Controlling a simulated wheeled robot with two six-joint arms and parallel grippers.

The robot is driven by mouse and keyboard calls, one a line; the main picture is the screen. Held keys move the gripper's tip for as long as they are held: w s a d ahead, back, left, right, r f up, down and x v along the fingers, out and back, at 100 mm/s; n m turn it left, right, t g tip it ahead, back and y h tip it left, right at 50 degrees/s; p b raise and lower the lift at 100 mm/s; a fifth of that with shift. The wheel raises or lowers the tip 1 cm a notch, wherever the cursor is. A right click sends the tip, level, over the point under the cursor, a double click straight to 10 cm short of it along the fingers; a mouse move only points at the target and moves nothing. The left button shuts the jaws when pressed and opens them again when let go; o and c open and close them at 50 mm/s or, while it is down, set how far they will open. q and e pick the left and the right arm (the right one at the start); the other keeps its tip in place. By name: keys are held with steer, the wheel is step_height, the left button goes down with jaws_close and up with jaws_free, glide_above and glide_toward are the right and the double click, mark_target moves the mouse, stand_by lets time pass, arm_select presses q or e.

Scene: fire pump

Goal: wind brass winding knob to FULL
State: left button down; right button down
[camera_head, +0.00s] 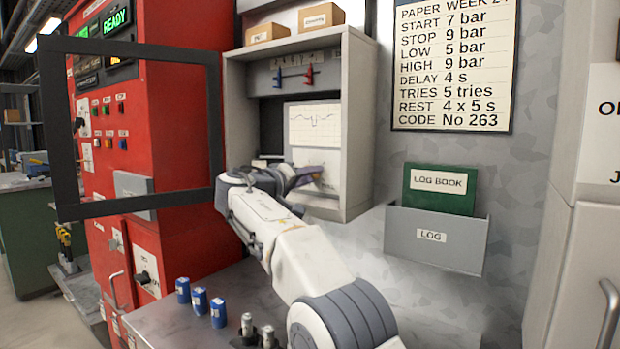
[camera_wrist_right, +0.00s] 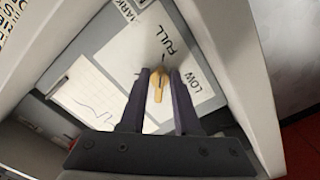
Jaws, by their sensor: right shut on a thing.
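The brass winding knob (camera_wrist_right: 157,84) shows in the right wrist view as a small tan bar on a white plate (camera_wrist_right: 168,50) marked FULL and LOW. My right gripper (camera_wrist_right: 159,76) is shut on it, with one dark finger on each side. In the head view my right gripper (camera_head: 297,176) reaches into the lower part of the grey recorder cabinet (camera_head: 357,120). The knob is hidden there behind the gripper. My left gripper is not in view.
A chart sheet (camera_head: 314,125) hangs in the cabinet above my right gripper. An open black-framed door (camera_head: 212,120) stands at left before the red panel (camera_head: 172,90). Several blue cylinders (camera_head: 200,301) stand on the bench below. A LOG holder (camera_head: 436,238) hangs at right.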

stand_by(0.3)
steer(key=c, duration=0.9)
jaws_free()
steer(key=b+v, duration=0.2)
steer(key=v, duration=0.8)
steer(key=shift+s+a, duration=0.2)
